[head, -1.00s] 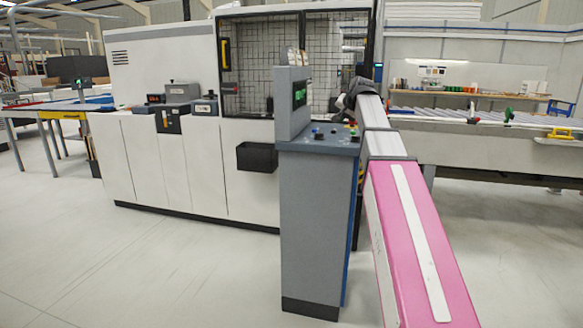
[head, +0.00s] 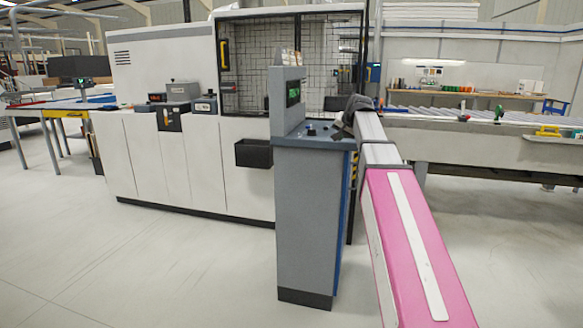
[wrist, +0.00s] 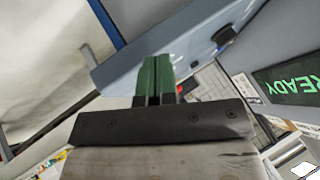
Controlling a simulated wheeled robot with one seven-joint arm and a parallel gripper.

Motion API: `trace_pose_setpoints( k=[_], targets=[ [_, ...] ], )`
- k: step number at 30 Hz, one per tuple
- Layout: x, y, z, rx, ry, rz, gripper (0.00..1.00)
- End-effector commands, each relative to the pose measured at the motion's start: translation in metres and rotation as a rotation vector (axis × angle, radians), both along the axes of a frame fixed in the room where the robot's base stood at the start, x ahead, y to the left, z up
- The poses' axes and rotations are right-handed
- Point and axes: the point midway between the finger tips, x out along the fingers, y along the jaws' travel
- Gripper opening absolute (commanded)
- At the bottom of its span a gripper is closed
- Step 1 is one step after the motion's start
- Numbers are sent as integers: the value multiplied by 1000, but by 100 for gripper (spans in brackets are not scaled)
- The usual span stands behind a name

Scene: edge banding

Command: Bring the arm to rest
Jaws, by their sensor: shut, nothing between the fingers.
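My arm, pink and white, reaches from the lower right of the head view to the grey control console (head: 312,215). Its dark wrist end (head: 352,110) is at the right edge of the console's sloped panel. The fingertips are hard to make out there. In the wrist view my gripper (wrist: 158,72) shows two green fingers pressed together with nothing between them. The fingers point toward the blue-grey panel edge (wrist: 150,45); whether they touch it I cannot tell.
A large white machine (head: 190,160) with a mesh-windowed enclosure stands behind the console. A black bin (head: 254,153) hangs on its front. A roller conveyor (head: 460,135) runs to the right. A table (head: 70,106) stands at far left. The floor (head: 150,260) at front left is clear.

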Motion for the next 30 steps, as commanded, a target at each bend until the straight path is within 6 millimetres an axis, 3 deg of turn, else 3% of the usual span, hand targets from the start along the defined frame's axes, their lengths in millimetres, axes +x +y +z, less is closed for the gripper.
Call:
trace_pose_setpoints(
  k=[8,14,21,30],
  targets=[
    [-25,2,-82,-56,80,31,0],
    [-59,4,-168,-119,172,74,0],
    [-111,5,-262,-193,283,135,0],
    [-190,6,-362,-281,423,226,0]
  ],
)
